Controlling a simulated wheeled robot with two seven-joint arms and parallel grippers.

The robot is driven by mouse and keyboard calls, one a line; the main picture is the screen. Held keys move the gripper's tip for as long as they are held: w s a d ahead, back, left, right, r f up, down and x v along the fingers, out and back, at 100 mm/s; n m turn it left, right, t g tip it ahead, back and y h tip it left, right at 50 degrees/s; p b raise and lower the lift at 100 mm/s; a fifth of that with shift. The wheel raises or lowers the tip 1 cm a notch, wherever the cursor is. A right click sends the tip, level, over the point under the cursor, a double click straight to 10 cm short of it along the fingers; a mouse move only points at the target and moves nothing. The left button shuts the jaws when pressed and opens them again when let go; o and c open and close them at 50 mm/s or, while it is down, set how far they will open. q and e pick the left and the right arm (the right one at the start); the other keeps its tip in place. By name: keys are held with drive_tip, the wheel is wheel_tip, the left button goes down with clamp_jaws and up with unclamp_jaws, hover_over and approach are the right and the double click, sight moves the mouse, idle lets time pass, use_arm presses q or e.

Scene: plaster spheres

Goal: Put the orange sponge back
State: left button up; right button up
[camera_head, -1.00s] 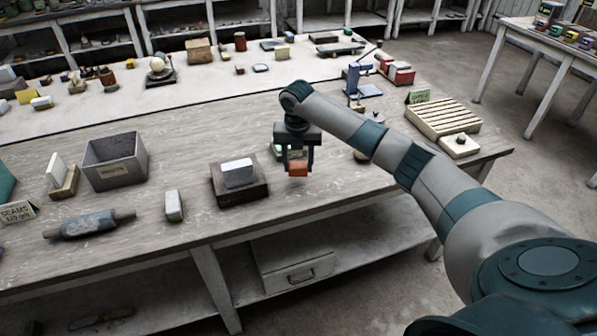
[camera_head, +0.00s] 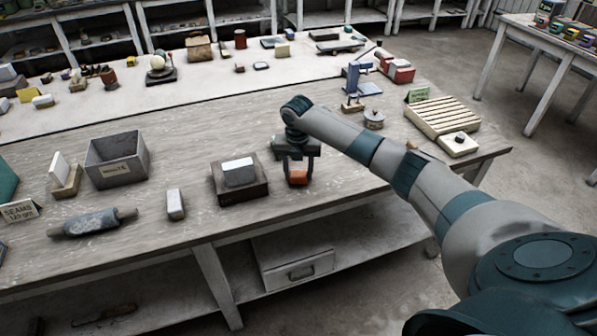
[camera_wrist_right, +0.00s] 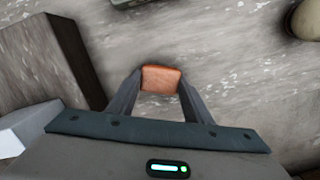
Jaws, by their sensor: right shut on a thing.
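The orange sponge (camera_head: 297,177) is a small orange-brown block. My right gripper (camera_head: 299,180) is shut on it, over the front part of the grey wooden bench (camera_head: 330,205). In the right wrist view the sponge (camera_wrist_right: 161,79) sits between the two fingertips, above the pale bench top. I cannot tell whether it touches the bench. A dark wooden tray (camera_head: 225,197) holding a white block (camera_head: 239,172) stands just left of the gripper. My left gripper is not in view.
A green item (camera_head: 278,150) is partly hidden behind the gripper. A grey box (camera_head: 115,163), a small upright block (camera_head: 175,205) and a rolling pin (camera_head: 93,222) lie to the left. A slatted rack (camera_head: 443,117) and a lidded pot (camera_head: 374,118) are to the right.

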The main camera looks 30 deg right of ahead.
sight(298, 177)
drive_tip(key=o, duration=1.4)
wheel_tip(298, 177, up, 12)
drive_tip(key=s+b, duration=0.1)
drive_tip(key=b, duration=0.1)
drive_tip(key=shift+a+b, duration=0.3)
drive_tip(key=shift+a, duration=0.1)
